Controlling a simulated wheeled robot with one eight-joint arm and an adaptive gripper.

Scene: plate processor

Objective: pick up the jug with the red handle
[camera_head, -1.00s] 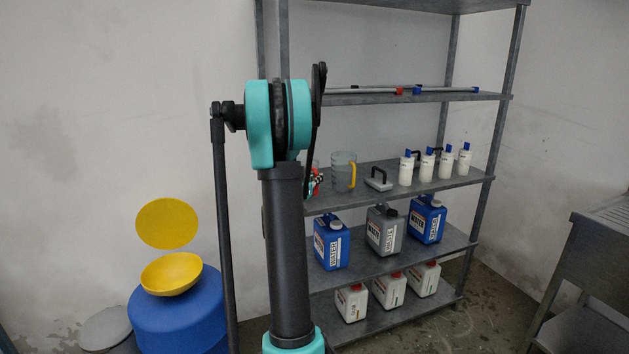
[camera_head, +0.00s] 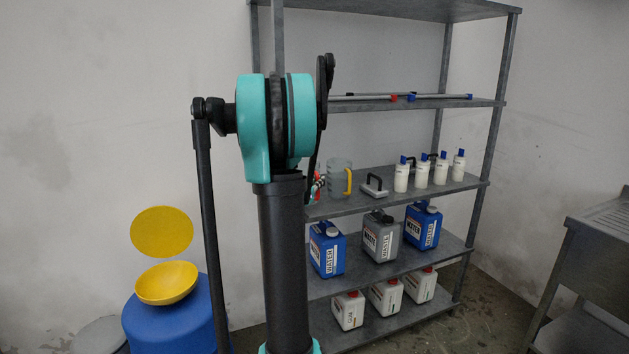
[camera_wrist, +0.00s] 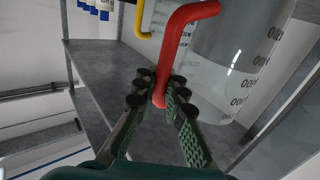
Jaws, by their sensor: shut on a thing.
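The jug with the red handle shows in the wrist view as a clear, marked jug (camera_wrist: 228,42), and its red handle (camera_wrist: 180,38) runs down between my fingers. My gripper (camera_wrist: 158,92) is shut on this red handle. In the head view my arm hides most of the gripper and jug; only a little red shows beside the arm at shelf height. Whether the jug rests on the shelf or is off it, I cannot tell. A second clear jug with a yellow handle (camera_head: 348,181) stands just to the right on the same shelf.
The grey shelf unit (camera_head: 455,186) holds a grey tool with a black handle (camera_head: 374,186) and several white bottles (camera_head: 422,172). Canisters stand on the lower shelves. A blue drum (camera_head: 172,322) with a yellow bowl (camera_head: 167,283) is left; a metal table (camera_head: 600,240) is right.

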